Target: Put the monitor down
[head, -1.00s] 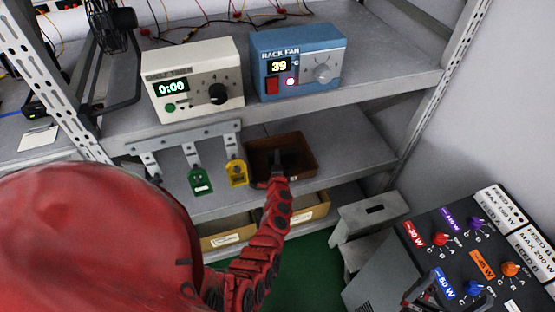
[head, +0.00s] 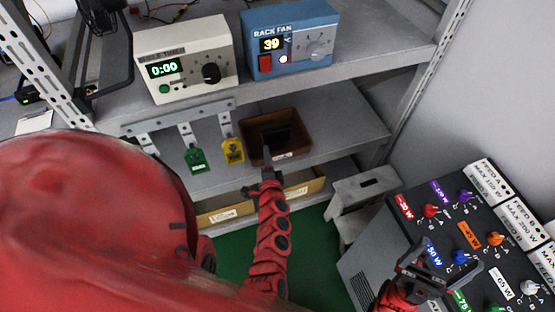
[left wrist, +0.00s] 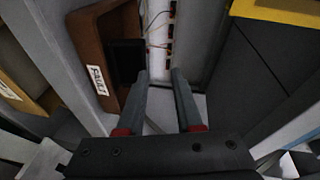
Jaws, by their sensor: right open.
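A small black box-shaped thing, which seems to be the monitor (head: 277,137), lies inside a brown tray (head: 301,152) on the middle shelf. In the left wrist view the black thing (left wrist: 126,60) rests inside the brown tray (left wrist: 88,42), whose front has a white label. My left gripper (head: 267,160) is at the tray's front edge. In the left wrist view its two fingers (left wrist: 160,85) are apart with nothing between them, beside the tray. My right gripper (head: 440,268) is open and empty in front of the knob panel at the lower right.
A white timer (head: 188,62) reading 0:00 and a blue rack fan box (head: 292,42) stand on the upper shelf. A green tag (head: 196,158) and a yellow tag (head: 233,151) hang left of the tray. A grey step stool (head: 362,196) and a knob panel (head: 470,225) stand to the right.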

